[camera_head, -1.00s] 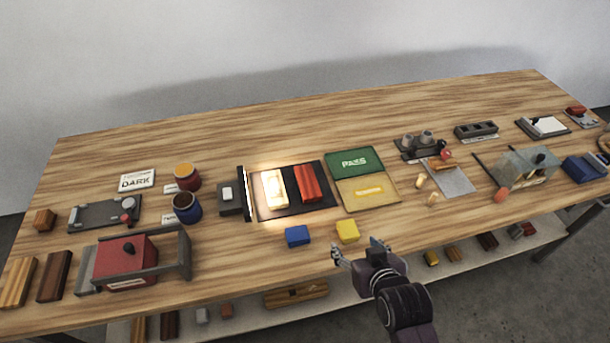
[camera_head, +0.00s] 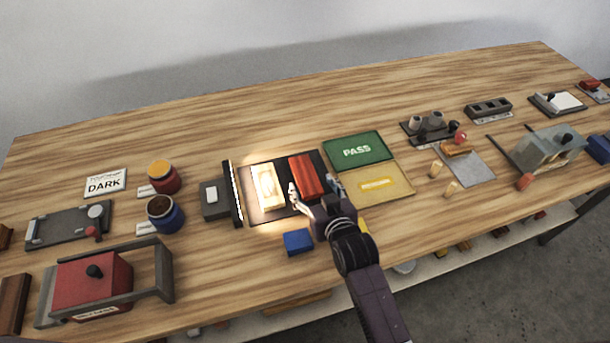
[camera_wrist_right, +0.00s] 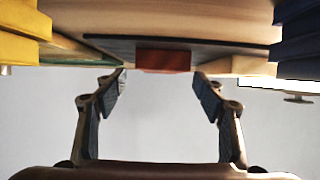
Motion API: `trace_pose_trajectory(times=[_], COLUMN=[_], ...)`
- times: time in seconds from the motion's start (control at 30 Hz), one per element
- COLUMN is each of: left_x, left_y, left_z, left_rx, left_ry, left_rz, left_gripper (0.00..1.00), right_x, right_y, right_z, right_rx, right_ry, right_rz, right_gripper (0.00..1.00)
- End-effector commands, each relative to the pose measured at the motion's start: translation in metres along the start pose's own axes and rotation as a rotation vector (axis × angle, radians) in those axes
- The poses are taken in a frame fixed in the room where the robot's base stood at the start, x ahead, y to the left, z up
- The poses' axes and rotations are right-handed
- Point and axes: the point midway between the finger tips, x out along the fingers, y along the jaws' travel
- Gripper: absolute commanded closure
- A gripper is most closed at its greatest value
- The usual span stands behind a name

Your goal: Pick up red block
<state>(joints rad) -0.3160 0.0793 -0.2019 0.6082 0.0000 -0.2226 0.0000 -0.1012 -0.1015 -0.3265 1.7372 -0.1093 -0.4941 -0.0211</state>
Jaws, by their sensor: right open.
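The red block (camera_head: 306,176) lies on the right part of a black mat (camera_head: 284,213), next to a brightly lit pale block (camera_head: 267,187). My right gripper (camera_head: 313,188) is open and empty at the near end of the red block, its fingers to either side. In the right wrist view, the end of the red block (camera_wrist_right: 163,61) shows beyond and between the open fingertips (camera_wrist_right: 160,80), which appear not to touch it. My left gripper is not in view.
A blue block (camera_head: 298,242) lies in front of the mat. A yellow block (camera_head: 363,227) is mostly hidden behind my right arm. A grey device with a lit bar (camera_head: 237,193) stands left of the mat. Green PASS (camera_head: 357,150) and yellow (camera_head: 380,190) pads lie right.

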Motion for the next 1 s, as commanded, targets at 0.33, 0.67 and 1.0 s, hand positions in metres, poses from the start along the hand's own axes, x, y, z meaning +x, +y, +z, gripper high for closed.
trace_pose_trajectory(times=[0.33, 0.67, 1.0], left_x=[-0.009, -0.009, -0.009], left_y=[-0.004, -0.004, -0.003], left_z=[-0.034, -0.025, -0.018], left_rx=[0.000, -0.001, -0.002], left_ry=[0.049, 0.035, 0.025], left_rz=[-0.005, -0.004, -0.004], left_gripper=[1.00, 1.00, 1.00], right_x=[0.039, 0.044, 0.044], right_y=[-0.003, -0.002, -0.002], right_z=[-0.004, -0.003, -0.003], right_rx=[0.000, 0.000, 0.000], right_ry=[0.001, 0.000, -0.001], right_rz=[0.000, 0.000, 0.000], right_gripper=[0.36, 0.36, 0.72])
